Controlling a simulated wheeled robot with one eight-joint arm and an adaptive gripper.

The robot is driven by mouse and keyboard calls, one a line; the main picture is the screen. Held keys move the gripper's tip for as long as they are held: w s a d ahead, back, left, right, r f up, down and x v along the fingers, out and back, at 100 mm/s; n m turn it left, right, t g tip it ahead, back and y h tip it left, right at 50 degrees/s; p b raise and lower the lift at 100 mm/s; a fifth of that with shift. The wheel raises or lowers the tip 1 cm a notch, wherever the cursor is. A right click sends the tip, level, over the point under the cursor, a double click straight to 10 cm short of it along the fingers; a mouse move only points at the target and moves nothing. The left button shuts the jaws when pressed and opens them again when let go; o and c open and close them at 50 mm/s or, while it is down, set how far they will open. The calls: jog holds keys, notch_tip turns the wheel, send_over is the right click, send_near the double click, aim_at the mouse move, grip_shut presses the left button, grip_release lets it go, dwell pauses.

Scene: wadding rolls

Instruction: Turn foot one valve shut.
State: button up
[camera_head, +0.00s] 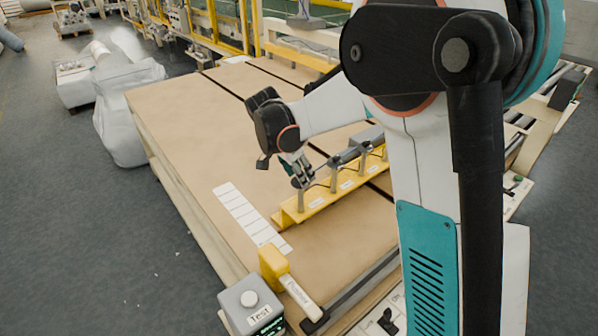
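A yellow rail (318,202) stands on the wooden table, with several upright grey valve stems along it and small white labels on its face. The nearest valve stem (300,199) is at the rail's front left end. My gripper (298,181) points down right at the top of this nearest stem. Its fingers overlap the valve's top, so I cannot tell whether they touch or grip it. The valve's handle is mostly hidden behind the fingers. Grey parts (358,143) sit on top of the farther stems. The label text is too small to read.
The wooden table (195,115) is mostly clear left of the rail. A white label strip (250,215) lies on it. A grey "Test" box (250,303) and a yellow-headed tool (274,262) are at the front edge. White sacks (125,105) stand on the floor at left.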

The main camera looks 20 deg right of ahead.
jog(key=v, duration=1.2)
jog(key=shift+s, duration=0.15)
jog(key=s+d+f+n+t+y+b, duration=0.1)
jog(key=s+f+n+t+b, duration=0.1)
jog(key=s, duration=0.7)
jog(key=s+d+f+n+t+y+b, duration=0.1)
jog(key=s+d+f+n+b, duration=0.1)
jog(key=s+f+n+b, duration=0.2)
jog(key=s+d+f+n+t+y+b, duration=0.1)
jog(key=s+f+n, duration=0.4)
jog(key=s, duration=0.9)
jog(key=n+t+y+b, duration=0.1)
jog(key=n+b, duration=0.1)
jog(key=shift+s+d+f+n+t+b, duration=0.2)
jog(key=shift+d+n+t+b, duration=0.1)
jog(key=shift+d+b, duration=0.05)
